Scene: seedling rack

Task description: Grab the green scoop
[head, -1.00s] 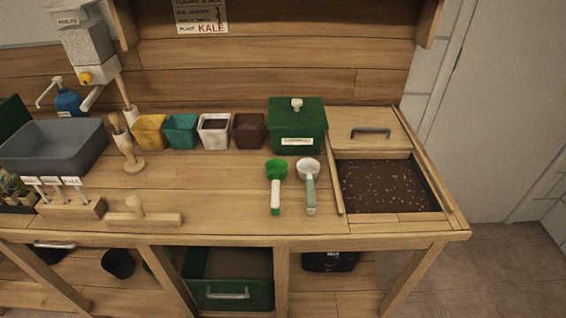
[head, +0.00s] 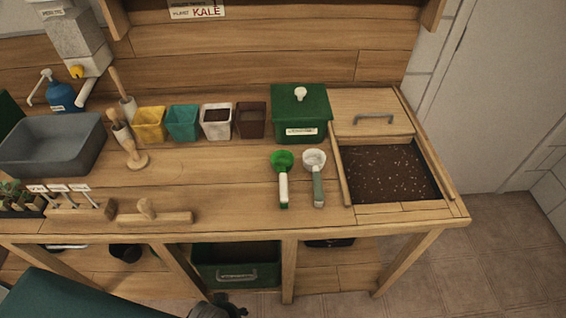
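The green scoop (head: 282,163) lies on the bench with a round green bowl at the back. Its white handle (head: 283,190) points toward the front edge. A white scoop (head: 314,160) with a grey-green handle lies just to its right, apart from it. Part of my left arm shows at the bottom left, with a dark piece of it, perhaps my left gripper (head: 216,307), cut by the bottom edge. It is below the bench front and far from the green scoop; its fingers cannot be made out. My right gripper is not in view.
A green lidded box (head: 301,116) stands behind the scoops. A soil bin (head: 349,190) is to their right. Several pots, a wooden tamper (head: 154,217) and a grey tub (head: 55,150) are to the left. The bench front before the scoops is clear.

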